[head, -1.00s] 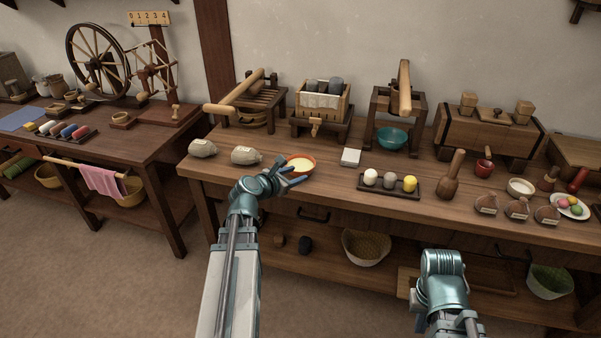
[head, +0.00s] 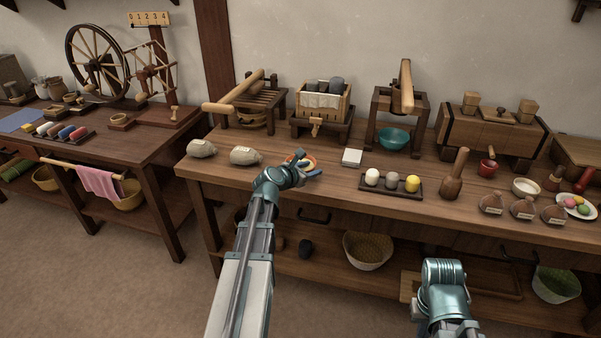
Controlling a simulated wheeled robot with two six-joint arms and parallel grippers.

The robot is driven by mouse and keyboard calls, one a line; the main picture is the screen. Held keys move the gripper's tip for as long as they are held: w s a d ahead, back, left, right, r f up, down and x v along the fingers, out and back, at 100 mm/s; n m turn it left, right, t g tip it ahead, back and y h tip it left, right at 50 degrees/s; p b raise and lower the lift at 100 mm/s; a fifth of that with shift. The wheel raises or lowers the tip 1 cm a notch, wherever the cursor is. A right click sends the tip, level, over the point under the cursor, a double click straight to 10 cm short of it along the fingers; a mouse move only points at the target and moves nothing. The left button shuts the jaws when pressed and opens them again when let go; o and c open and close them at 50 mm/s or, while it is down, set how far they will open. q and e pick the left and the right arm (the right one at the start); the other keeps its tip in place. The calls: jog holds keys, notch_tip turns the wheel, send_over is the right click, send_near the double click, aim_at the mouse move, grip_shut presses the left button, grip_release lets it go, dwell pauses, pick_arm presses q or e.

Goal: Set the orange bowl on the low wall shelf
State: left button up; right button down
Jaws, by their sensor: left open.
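The orange bowl (head: 311,160) stands on the long wooden worktable, mostly hidden behind my left gripper. Only parts of its orange rim show. My left gripper (head: 306,168) is open at the bowl's near side, with its blue-grey fingers over and beside the rim. I cannot tell if they touch it. My right arm shows at the lower right, but its gripper fingers are not visible. I cannot make out the low wall shelf for certain. Dark wooden pieces on the wall are cut off at the top left and top right corners.
Two grey labelled sacks (head: 244,156) lie left of the bowl. A wooden handle (head: 232,104) juts out behind. A side table with a spinning wheel (head: 97,60) stands left.

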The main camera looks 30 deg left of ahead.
pick_arm(q)
grip_shut()
jog(key=shift+r, duration=0.1)
pick_arm(e)
jog(key=shift+r, duration=0.15)
dwell(0.4)
